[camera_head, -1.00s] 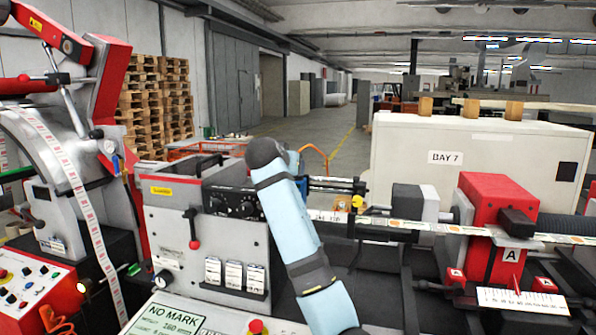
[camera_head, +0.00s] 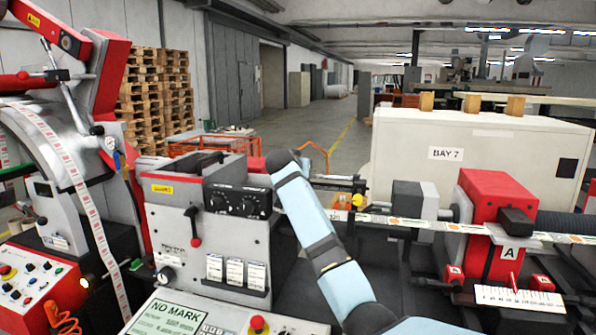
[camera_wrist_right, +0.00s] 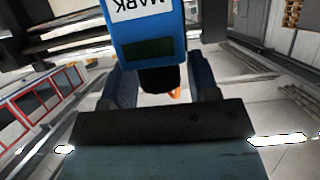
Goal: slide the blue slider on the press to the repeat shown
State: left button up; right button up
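In the right wrist view, a blue block (camera_wrist_right: 153,25) with a white label reading "MARK", upside down, and a dark knob (camera_wrist_right: 160,79) below it appears to be the slider. My right gripper (camera_wrist_right: 163,85) has one finger on each side of the knob, with light gaps between, so it looks open; I cannot tell whether a finger touches the block. The head view shows no clear sight of slider or gripper, only my light-blue arm across the press (camera_head: 215,225). A display (camera_head: 172,318) at bottom reads "NO MARK"; its smaller line is hard to read. My left gripper is not in view.
A red unit marked "A" (camera_head: 490,215) stands right of the press, above a white scale (camera_head: 520,297) with a red pointer. A printed web (camera_head: 400,222) runs across the press. A red-and-grey machine (camera_head: 60,150) stands left. A "BAY 7" cabinet (camera_head: 400,170) is behind.

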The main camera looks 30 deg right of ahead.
jog(key=c, duration=0.9)
jog(key=shift+o, duration=0.2)
jog(key=s+d, duration=0.5)
jog(key=s, duration=0.1)
jog(key=shift+p, duration=0.3)
jog(key=shift+d, duration=0.1)
jog(key=o, duration=1.1)
jog(key=b+v, duration=0.2)
jog(key=v, duration=1.1)
jog(key=shift+s+a+r+b, duration=0.25)
jog(key=shift+b, duration=0.05)
